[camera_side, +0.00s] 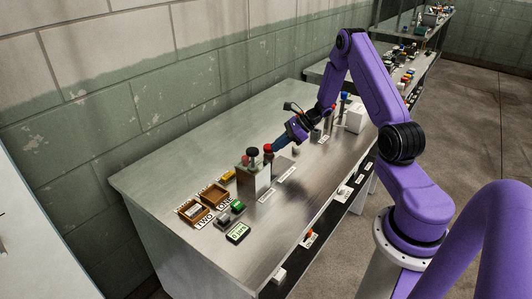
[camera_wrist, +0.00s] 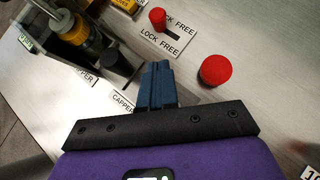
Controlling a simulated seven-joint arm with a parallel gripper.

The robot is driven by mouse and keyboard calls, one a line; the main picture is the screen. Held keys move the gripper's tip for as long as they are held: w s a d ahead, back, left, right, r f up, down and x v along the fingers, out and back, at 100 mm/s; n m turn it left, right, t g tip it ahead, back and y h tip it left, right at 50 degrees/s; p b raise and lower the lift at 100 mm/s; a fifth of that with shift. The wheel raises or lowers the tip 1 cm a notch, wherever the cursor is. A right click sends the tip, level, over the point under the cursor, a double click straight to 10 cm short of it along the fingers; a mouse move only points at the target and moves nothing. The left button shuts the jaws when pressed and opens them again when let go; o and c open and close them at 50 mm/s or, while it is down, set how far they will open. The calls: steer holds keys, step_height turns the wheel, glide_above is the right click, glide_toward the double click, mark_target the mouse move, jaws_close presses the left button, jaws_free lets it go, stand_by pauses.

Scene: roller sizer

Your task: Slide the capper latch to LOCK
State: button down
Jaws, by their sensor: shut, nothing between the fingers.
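My gripper (camera_wrist: 157,72) has its blue fingers pressed together, with nothing between them. In the wrist view a red upright knob (camera_wrist: 158,19) stands at a dark slot on a white plate (camera_wrist: 148,40) marked LOCK and FREE. It is beyond my fingertips and apart from them. I cannot tell which end of the slot it is at. The capper (camera_wrist: 75,30), with yellow and black parts, is at upper left, near a CAPPER label (camera_wrist: 122,101). In the side view my gripper (camera_side: 275,146) points down-left near the grey capper box (camera_side: 254,182); the latch is not clear there.
A round red knob (camera_wrist: 215,70) stands right of my fingertips. In the side view, brown trays (camera_side: 193,212) and a small green display (camera_side: 238,232) are at the bench's near left. A white box (camera_side: 355,117) stands farther back. The bench's left back corner is bare.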

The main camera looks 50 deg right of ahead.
steer(key=v, duration=0.5)
steer(key=shift+r, duration=0.1)
steer(key=s+a+r+n+g, duration=0.2)
steer(key=a+r+n+g, duration=0.1)
steer(key=a+n, duration=0.4)
steer(key=s+a+r+n+g, duration=0.2)
steer(key=s+a+r+n, duration=0.15)
steer(key=a, duration=0.55)
steer(key=s+a+r+n+g, duration=0.2)
steer(key=a+r+n+g, duration=0.1)
steer(key=a+n, duration=0.45)
steer(key=s+a+r+n+h, duration=0.2)
steer(key=s+n, duration=0.5)
steer(key=s+a+r+n+h, duration=0.1)
steer(key=s+a+n+h, duration=0.1)
steer(key=s+n, duration=0.5)
steer(key=s+a+r+n+t+h, duration=0.1)
steer(key=s+a+r+n+h, duration=0.1)
steer(key=s+n, duration=0.5)
steer(key=shift+s+r+n+h, duration=0.3)
steer(key=shift+s, duration=0.2)
